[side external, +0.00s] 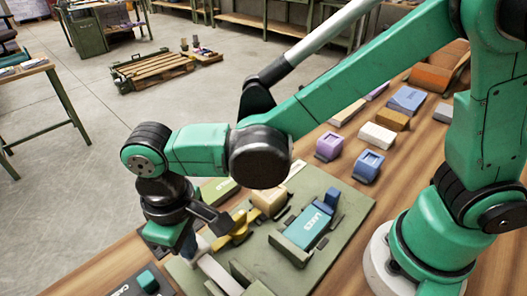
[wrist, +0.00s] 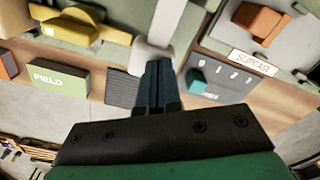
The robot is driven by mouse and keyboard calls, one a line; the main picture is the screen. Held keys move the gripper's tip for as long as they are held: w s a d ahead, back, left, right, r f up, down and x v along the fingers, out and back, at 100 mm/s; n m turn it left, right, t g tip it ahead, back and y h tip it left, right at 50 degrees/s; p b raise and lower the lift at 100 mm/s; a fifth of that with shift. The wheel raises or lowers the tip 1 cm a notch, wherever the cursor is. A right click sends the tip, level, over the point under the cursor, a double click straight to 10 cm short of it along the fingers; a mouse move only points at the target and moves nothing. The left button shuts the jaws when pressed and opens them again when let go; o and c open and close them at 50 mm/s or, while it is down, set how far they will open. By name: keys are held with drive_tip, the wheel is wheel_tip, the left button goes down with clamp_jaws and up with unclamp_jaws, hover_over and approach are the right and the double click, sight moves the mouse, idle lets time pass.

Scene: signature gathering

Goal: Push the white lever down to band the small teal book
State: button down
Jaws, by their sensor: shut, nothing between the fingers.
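The small teal book (side external: 308,228), lettered LAKES, lies in a dark holder on the grey-green fixture board (side external: 345,207). The white lever (side external: 218,275) is a pale bar at the board's near-left side, partly hidden by my arm. In the wrist view the white lever (wrist: 165,22) runs up from a wide white end right at my fingertips. My gripper (wrist: 158,66) is shut and empty, its dark blue fingers together, pointing at that end. In the side view my gripper (side external: 190,247) is beside the lever. I cannot tell whether they touch.
A green FIELD block (wrist: 58,78) and a SLIPCASE label (wrist: 253,62) flank my gripper. Purple (side external: 329,146) and blue (side external: 368,165) blocks stand farther back.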

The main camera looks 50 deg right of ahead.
drive_tip(key=shift+f, duration=0.6)
drive_tip(key=shift+r, duration=0.1)
idle(0.3)
wheel_tip(320, 180, up, 9)
idle(0.8)
drive_tip(key=d+m+t, duration=0.6)
drive_tip(key=d+t, duration=0.1)
drive_tip(key=d, duration=1.5)
drive_tip(key=shift+w+d+f, duration=0.2)
drive_tip(key=shift+w, duration=0.15)
